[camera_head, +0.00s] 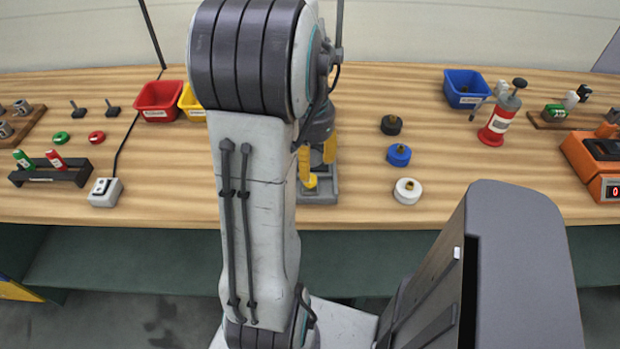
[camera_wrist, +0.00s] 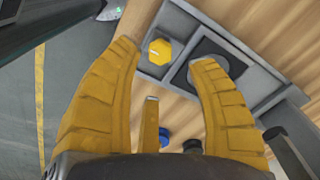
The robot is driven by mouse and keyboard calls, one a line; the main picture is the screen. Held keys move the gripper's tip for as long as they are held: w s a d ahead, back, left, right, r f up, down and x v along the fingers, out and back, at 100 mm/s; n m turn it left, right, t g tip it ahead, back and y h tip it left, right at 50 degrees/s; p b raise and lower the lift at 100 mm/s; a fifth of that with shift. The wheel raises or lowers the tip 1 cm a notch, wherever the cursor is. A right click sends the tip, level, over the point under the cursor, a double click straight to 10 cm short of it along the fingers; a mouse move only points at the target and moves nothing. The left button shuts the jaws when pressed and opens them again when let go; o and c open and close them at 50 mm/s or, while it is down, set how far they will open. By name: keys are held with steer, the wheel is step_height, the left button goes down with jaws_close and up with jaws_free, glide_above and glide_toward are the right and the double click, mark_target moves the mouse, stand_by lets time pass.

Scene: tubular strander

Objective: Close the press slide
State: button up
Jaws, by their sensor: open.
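The press (camera_head: 327,190), a grey metal frame on the bench, stands mostly hidden behind my arm in the head view. A yellow knob (camera_head: 309,181) shows on its front left part. In the wrist view the press's grey frame (camera_wrist: 185,25) has a dark recess, with the yellow knob (camera_wrist: 160,51) beside it. My gripper (camera_head: 317,166) is over the press, yellow fingers spread. In the wrist view my gripper (camera_wrist: 166,58) is open, with the knob between the fingertips and nothing clasped. I cannot tell whether the fingers touch the press. I cannot make out how far the slide stands open.
Black (camera_head: 391,125), blue (camera_head: 399,155) and white (camera_head: 407,191) round pieces stand right of the press. Red (camera_head: 159,100) and yellow (camera_head: 190,101) bins and a white switch box (camera_head: 105,192) are left.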

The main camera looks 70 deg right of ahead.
mark_target(310, 178)
steer(key=shift+f, duration=2.95)
steer(key=shift+c, duration=0.6)
jaws_close()
